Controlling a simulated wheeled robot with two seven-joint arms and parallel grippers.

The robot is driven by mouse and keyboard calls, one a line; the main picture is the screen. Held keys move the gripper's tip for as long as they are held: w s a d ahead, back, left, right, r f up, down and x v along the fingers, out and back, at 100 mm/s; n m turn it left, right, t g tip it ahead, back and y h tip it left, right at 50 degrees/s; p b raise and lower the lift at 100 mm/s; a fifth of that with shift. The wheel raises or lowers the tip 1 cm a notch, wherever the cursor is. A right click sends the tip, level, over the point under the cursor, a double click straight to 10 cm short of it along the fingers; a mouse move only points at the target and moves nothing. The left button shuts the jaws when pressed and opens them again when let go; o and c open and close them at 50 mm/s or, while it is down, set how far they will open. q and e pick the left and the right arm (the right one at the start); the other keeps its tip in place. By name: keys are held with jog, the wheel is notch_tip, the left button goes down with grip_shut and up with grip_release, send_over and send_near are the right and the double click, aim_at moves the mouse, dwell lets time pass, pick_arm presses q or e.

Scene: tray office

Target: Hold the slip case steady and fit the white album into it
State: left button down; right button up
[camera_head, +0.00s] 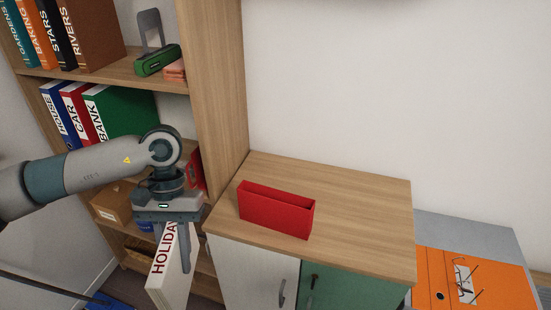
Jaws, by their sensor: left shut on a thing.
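The red slip case (276,211) stands upright on the wooden cabinet top, its open side facing up and empty. The white album (172,281), with HOLIDAY in red letters on its spine, hangs below my left gripper (182,243). My left gripper points down and is shut on the album. It holds the album in front of the shelf, left of the cabinet and apart from the slip case. The album's lower end runs close to the bottom of the picture. My right gripper does not show.
The cabinet top (365,215) is clear around the slip case. A tall bookshelf (222,95) with several books and binders rises at the left, its side panel next to the cabinet. An orange folder (500,285) with glasses lies at the right.

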pick_arm(q)
jog(key=shift+d, duration=0.1)
jog(key=shift+w+d+r, duration=0.1)
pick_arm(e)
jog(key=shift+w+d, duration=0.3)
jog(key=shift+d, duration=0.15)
